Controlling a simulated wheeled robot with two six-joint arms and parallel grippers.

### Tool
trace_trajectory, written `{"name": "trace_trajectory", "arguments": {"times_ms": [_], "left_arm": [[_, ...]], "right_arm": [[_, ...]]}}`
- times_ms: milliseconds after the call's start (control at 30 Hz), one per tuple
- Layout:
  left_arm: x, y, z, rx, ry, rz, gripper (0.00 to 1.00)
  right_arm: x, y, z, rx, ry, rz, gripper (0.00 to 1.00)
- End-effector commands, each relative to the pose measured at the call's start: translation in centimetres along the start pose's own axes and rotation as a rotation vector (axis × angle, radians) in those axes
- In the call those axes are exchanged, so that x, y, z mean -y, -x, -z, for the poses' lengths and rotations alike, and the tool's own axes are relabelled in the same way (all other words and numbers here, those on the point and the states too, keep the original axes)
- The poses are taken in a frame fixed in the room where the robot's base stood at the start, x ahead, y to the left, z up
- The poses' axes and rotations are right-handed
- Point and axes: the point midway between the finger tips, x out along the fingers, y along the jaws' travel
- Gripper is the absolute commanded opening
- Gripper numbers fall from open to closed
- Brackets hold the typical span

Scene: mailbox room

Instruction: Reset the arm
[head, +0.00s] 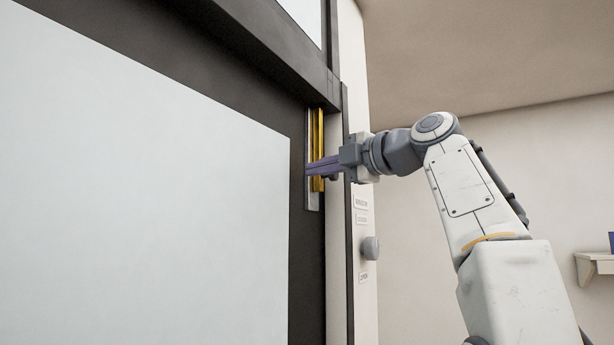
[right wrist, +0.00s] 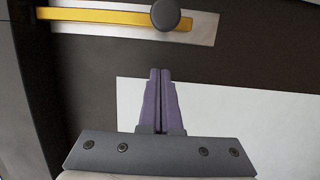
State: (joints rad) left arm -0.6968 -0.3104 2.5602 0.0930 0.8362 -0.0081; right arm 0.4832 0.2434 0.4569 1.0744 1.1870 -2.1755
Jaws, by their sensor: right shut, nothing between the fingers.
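My right arm reaches in from the right in the head view. My right gripper (head: 322,166) has purple fingers and is shut and empty in front of the yellow vertical handle (head: 318,122) of the dark-framed door. In the right wrist view the two fingers (right wrist: 157,74) lie side by side, with the yellow handle (right wrist: 85,16) and a dark round knob (right wrist: 166,15) beyond their tips. The fingers look apart from the handle there; the head view does not show the gap clearly. My left gripper is not in view.
The large door with a pale panel (head: 140,190) fills the left. A white post to its right carries a grey round knob (head: 370,248) and small labels. A small shelf (head: 596,264) is on the far right wall. Open room lies right of the post, behind my arm.

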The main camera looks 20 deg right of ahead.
Motion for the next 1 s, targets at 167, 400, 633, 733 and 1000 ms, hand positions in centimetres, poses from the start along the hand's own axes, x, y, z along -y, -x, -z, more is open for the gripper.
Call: {"name": "trace_trajectory", "arguments": {"times_ms": [167, 400, 633, 733, 1000], "left_arm": [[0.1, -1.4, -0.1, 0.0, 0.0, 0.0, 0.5], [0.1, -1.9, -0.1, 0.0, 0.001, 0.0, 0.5], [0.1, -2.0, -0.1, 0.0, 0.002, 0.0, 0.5], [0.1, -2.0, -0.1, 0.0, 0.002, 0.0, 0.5], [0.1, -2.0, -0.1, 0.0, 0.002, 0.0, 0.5]], "right_arm": [[0.3, 3.8, -0.3, 0.008, 0.002, -0.001, 0.0], [0.1, 7.5, -0.3, 0.006, -0.001, 0.001, 0.0], [0.0, 8.6, -0.1, 0.001, 0.0, 0.0, 0.0], [0.0, 8.6, -0.1, 0.0, 0.0, 0.0, 0.0], [0.0, 8.5, 0.1, -0.002, 0.0, 0.0, 0.0]]}}
